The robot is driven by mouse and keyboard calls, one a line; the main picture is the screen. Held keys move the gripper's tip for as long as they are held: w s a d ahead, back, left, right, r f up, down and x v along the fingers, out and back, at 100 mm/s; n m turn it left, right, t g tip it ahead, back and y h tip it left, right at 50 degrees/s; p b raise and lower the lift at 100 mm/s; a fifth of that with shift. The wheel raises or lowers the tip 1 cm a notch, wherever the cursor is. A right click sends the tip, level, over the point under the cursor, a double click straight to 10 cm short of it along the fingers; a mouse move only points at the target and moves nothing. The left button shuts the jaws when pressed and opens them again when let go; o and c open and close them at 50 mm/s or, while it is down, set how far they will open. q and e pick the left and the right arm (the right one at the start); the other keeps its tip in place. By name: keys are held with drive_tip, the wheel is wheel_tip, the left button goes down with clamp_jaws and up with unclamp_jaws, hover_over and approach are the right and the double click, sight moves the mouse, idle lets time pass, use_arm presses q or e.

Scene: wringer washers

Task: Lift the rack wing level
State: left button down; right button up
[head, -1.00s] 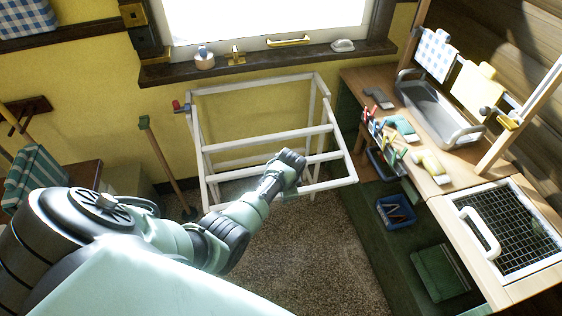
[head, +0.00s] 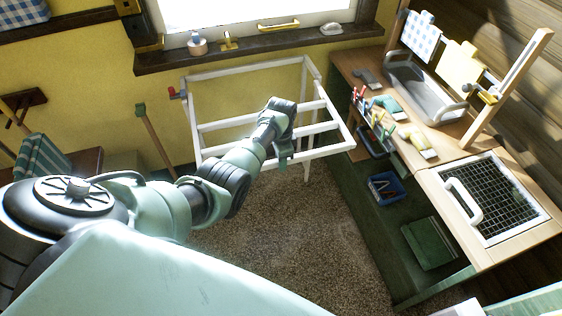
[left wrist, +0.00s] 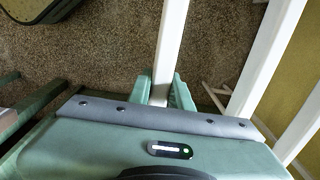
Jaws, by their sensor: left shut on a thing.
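The white drying rack (head: 206,72) stands under the window. Its slatted wing (head: 335,150) reaches out toward me and looks close to level, though the exact angle is hard to tell. My left gripper (head: 283,160) is at the wing's front bar, with my arm hiding part of the slats. In the left wrist view, the left gripper (left wrist: 161,92) has its two green fingers either side of a white bar (left wrist: 172,40), shut on it. A red knob (head: 174,93) sits at the rack's back left corner. My right gripper is not in view.
A wooden bench (head: 450,168) with a grey tray (head: 425,90), tools and a mesh panel (head: 495,200) stands close to the rack's right. A broom handle (head: 153,135) leans at the left. Speckled carpet (head: 290,240) is open below the wing.

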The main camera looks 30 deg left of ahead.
use_arm(q)
drive_tip(key=c, duration=1.3)
unclamp_jaws()
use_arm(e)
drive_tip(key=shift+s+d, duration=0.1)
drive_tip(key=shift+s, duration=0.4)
use_arm(q)
drive_tip(key=shift+r, duration=0.5)
wheel_tip(320, 180, up, 7)
drive_tip(key=shift+f, duration=0.15)
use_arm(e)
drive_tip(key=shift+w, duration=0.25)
